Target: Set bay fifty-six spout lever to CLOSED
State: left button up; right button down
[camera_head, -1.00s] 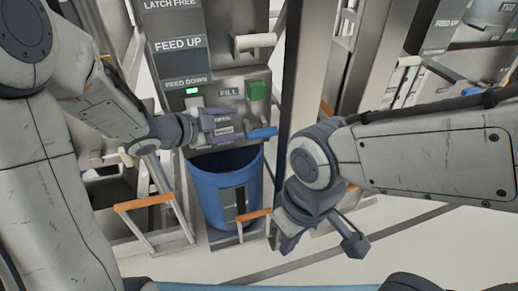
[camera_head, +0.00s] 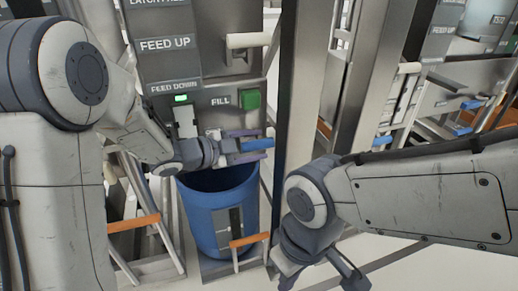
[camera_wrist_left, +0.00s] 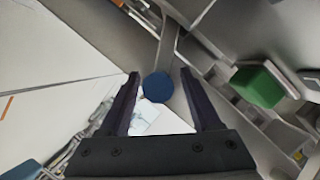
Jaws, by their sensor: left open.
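The blue-tipped spout lever (camera_head: 257,145) sticks out of the grey bay panel, just above the blue bin (camera_head: 216,212). My left gripper (camera_head: 256,145) is open, its purple fingers one above and one below the blue lever tip. In the left wrist view the round blue lever end (camera_wrist_left: 157,87) lies between the two spread fingers (camera_wrist_left: 157,76), with gaps on both sides. The lever's plate and its position words are hidden behind my gripper. My right gripper (camera_head: 320,277) hangs low beside the post, fingers apart and empty, partly cut off by the picture's lower edge.
A green FILL button (camera_head: 250,100) and a lit green lamp (camera_head: 181,99) sit above the lever. A pale handle (camera_head: 249,40) is higher up. A metal post (camera_head: 298,90) stands close right.

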pick_arm(q)
jog(key=shift+w+d+f, duration=0.1)
jog(key=shift+w+d, duration=0.1)
jog(key=shift+d, duration=0.1)
grip_shut()
dwell(1.3)
